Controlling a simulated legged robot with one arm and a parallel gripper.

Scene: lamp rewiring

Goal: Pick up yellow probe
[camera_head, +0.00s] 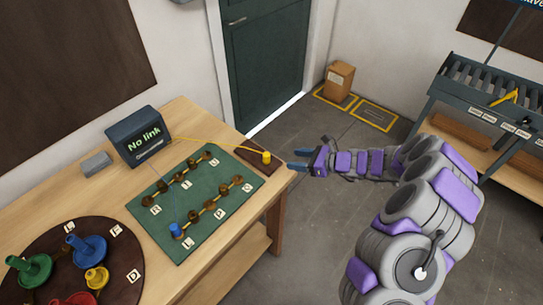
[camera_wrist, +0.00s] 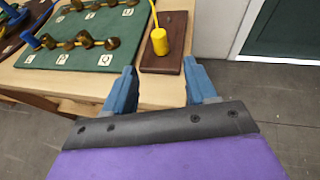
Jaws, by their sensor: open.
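The yellow probe (camera_head: 266,157) stands upright on a small dark brown block (camera_head: 250,149) at the table's right corner. A yellow wire runs from it to the "No link" box (camera_head: 137,136). In the wrist view the probe (camera_wrist: 159,41) stands on its brown block (camera_wrist: 150,62), beyond my fingertips. My gripper (camera_head: 297,159) is open and empty, just right of the probe in the head view. In the wrist view its two blue fingers (camera_wrist: 158,76) are spread apart, with the table edge and the block ahead of them.
A green board (camera_head: 190,225) with brass posts and a blue probe (camera_head: 175,230) lies beside the block. A round dark tray (camera_head: 45,240) holds coloured pieces at left. A green door (camera_head: 262,60) and a cardboard box (camera_head: 340,80) stand behind.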

